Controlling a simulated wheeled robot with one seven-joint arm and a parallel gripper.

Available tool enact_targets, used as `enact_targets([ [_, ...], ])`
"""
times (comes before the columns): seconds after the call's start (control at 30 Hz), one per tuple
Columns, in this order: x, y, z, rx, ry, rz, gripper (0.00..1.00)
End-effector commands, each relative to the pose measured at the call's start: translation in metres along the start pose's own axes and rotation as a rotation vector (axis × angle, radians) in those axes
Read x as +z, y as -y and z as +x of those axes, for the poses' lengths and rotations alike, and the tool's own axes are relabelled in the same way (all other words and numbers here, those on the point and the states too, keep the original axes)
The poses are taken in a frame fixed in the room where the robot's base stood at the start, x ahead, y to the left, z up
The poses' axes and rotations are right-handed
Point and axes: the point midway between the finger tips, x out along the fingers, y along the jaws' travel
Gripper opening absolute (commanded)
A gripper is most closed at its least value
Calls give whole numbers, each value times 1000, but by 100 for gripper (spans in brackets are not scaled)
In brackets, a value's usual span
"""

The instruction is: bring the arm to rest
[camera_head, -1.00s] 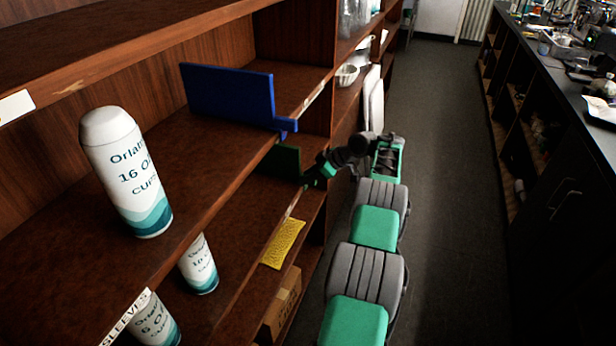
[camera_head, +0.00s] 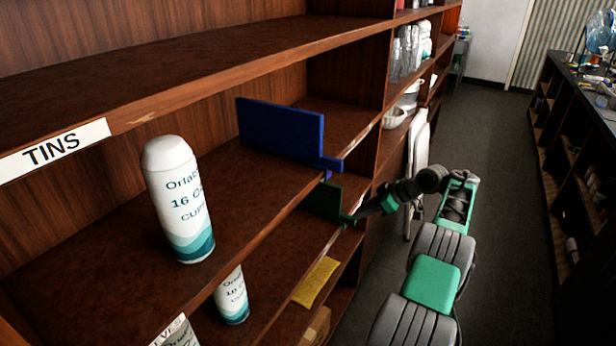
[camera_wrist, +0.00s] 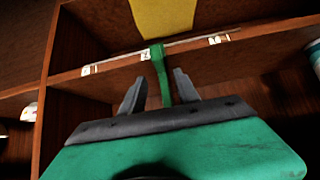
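My gripper (camera_head: 360,212) is at the shelf front in the head view, beside the tab of a green divider panel (camera_head: 325,201). In the wrist view its two dark fingers (camera_wrist: 159,74) stand apart. A narrow green piece (camera_wrist: 160,70), apparently the divider's tab, shows between them with gaps on both sides. The fingers do not appear closed on it. My arm reaches forward along the aisle beside the shelving. The fingertips are small in the head view.
A blue divider (camera_head: 280,132) stands on the shelf above. A yellow piece (camera_head: 317,281) hangs at a lower shelf edge. A dark counter (camera_head: 570,130) lines the right; the aisle floor (camera_head: 490,150) is clear.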

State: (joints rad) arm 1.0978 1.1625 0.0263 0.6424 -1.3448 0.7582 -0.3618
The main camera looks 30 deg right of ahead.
Motion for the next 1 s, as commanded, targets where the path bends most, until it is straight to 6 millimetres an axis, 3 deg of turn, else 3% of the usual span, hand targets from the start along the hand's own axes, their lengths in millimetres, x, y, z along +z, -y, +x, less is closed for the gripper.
enact_targets([
  [0.07, 1, 0, 0, -2, 5, 44, 38],
  [0.13, 15, -16, 1, 45, 44, 175, 38],
  [0.27, 89, -10, 37, 54, 145, 525, 38],
  [0.4, 173, 42, 70, 34, 302, 891, 38],
  [0.5, 205, 93, 61, 62, 443, 1113, 38],
  [0.6, 203, 153, 46, 101, 590, 1238, 38],
  [0.73, 178, 232, 20, 169, 756, 1280, 38],
  [0.9, 138, 317, -13, 261, 871, 1194, 38],
  [1.0, 116, 358, -28, 306, 882, 1098, 38],
])
